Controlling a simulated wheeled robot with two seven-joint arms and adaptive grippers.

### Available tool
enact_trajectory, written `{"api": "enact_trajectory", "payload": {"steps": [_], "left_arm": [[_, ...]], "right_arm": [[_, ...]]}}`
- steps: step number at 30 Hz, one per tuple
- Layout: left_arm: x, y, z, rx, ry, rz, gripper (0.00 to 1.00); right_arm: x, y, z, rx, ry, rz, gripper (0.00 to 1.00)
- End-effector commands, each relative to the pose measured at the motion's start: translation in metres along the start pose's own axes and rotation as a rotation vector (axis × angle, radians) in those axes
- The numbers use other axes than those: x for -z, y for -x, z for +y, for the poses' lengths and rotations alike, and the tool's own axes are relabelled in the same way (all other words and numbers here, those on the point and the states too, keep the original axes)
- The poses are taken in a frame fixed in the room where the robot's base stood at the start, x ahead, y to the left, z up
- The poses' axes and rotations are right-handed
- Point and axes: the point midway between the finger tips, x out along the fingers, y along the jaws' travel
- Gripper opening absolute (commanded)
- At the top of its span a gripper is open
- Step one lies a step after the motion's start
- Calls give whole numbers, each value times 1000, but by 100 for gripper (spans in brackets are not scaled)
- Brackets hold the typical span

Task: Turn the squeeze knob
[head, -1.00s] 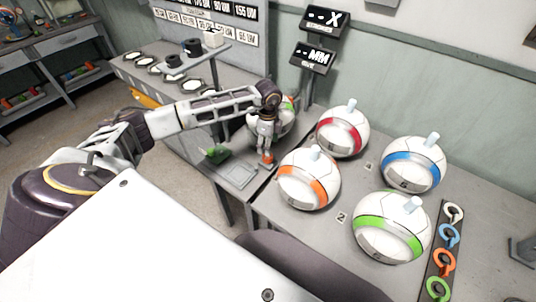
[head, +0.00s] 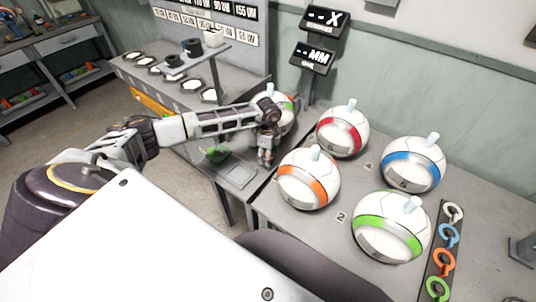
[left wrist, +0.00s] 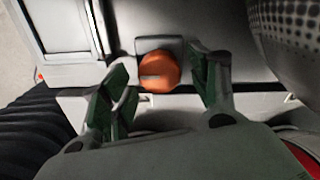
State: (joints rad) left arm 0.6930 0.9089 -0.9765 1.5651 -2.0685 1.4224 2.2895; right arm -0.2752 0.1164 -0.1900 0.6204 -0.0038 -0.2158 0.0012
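The squeeze knob appears to be the round orange knob (left wrist: 159,72) on a dark square base in the left wrist view. My left gripper (left wrist: 165,88) is open, with one green-padded finger on each side of the knob. Whether the fingers touch it I cannot tell. In the head view my left gripper (head: 266,160) points down at the table edge and hides the knob. My right gripper is not in view.
Balls with orange (head: 308,180), red (head: 342,132), blue (head: 412,165) and green (head: 390,228) bands stand on the right table. Another ball (head: 285,112) sits behind my left arm.

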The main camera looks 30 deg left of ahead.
Motion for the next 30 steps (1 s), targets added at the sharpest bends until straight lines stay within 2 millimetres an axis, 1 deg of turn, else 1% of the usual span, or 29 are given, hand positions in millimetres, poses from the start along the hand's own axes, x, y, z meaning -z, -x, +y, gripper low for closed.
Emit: {"api": "enact_trajectory", "payload": {"steps": [1,9,10,14,20,26,30], "left_arm": [[0,0,0,0,0,0,52],[0,0,0,0,0,0,17],[0,0,0,0,0,0,16],[0,0,0,0,-2,0,16],[0,0,0,0,-28,0,16],[0,0,0,0,-99,0,16],[0,0,0,0,-178,0,16]], "right_arm": [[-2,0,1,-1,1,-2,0],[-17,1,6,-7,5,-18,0],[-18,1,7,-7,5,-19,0],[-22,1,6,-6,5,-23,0],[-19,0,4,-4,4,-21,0],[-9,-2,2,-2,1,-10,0],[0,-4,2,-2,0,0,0]]}}
